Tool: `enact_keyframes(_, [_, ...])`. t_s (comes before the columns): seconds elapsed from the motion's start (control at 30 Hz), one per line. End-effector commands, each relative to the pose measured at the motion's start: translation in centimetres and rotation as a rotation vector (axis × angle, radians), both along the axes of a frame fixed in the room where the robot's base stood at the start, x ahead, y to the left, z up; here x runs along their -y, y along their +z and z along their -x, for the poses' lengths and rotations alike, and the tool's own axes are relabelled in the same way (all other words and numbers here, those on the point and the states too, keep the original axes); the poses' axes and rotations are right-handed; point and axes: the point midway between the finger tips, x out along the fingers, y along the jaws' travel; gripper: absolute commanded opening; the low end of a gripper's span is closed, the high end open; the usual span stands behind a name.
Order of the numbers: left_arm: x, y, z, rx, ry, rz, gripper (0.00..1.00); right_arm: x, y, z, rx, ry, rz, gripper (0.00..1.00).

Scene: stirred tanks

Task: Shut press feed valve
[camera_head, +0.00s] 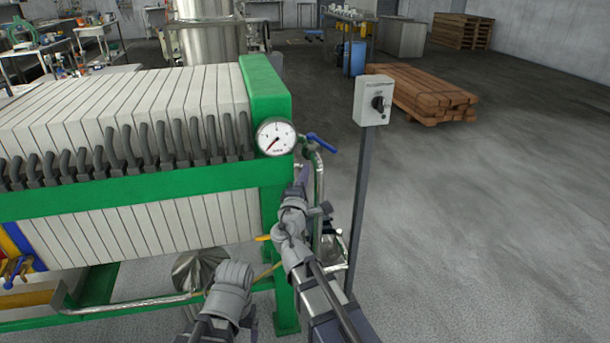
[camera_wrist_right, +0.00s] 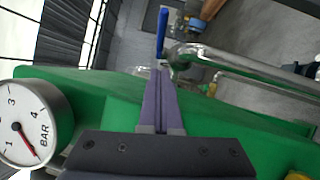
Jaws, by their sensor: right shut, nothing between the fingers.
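A valve with a blue lever (camera_head: 322,143) sits on a steel pipe at the right end of the green-framed filter press (camera_head: 265,90), beside the gauge. In the right wrist view the blue lever (camera_wrist_right: 161,32) stands just beyond my fingertips, and its pipe (camera_wrist_right: 235,62) runs off to the right. My right gripper (camera_head: 303,172) is below the lever in the head view, close to the green end frame. Its fingers (camera_wrist_right: 160,75) are together with nothing between them, apart from the lever. My left gripper is not visible.
A pressure gauge (camera_head: 276,137) is mounted on the end frame. A switch box (camera_head: 374,100) on a thin post (camera_head: 360,200) stands right of my right arm. Another blue handle (camera_head: 18,268) is at lower left. Stacked timber (camera_head: 425,92) lies behind; the floor at right is clear.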

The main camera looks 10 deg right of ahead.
Motion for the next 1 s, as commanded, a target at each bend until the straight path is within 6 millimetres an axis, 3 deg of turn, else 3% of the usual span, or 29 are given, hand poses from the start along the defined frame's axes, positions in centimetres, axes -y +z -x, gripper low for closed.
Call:
enact_keyframes(0.03, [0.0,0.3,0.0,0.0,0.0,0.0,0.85,0.6,0.3,-1.5,0.001,-0.004,0.0,0.0])
enact_keyframes(0.27, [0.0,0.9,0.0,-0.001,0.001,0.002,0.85,2.3,0.9,-5.5,-0.001,-0.002,-0.001,0.0])
enact_keyframes(0.4, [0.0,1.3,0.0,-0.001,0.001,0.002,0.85,4.2,1.3,-5.8,0.0,-0.003,-0.001,0.0])
enact_keyframes(0.6, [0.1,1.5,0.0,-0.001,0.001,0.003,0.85,5.6,1.5,-6.3,0.0,-0.002,-0.001,0.0])
enact_keyframes(1.0, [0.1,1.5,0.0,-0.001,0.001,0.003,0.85,5.9,1.5,-6.4,0.0,-0.001,-0.001,0.0])
